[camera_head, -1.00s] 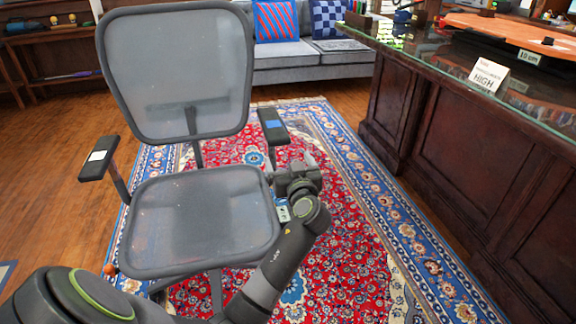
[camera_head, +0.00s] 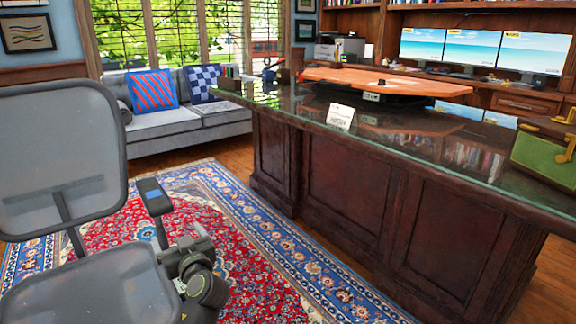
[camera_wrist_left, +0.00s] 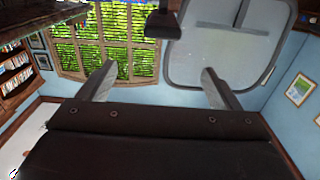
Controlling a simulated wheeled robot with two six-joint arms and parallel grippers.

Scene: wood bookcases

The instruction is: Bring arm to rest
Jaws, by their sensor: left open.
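My left gripper (camera_head: 186,246) is low at the bottom left of the head view, beside the right armrest of a grey mesh chair (camera_head: 60,150). In the left wrist view its two fingers (camera_wrist_left: 156,84) stand wide apart with nothing between them. That view shows the chair back (camera_wrist_left: 225,50) behind the right finger and the window blinds behind the left one. Most of the left arm is out of the head view. My right gripper is in neither view.
A dark wooden desk (camera_head: 340,185) with a glass top fills the right side. A small white sign (camera_head: 341,116) and a green box (camera_head: 545,150) stand on it. A grey sofa (camera_head: 165,122) is at the back left. Patterned rug (camera_head: 262,290) lies open between chair and desk.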

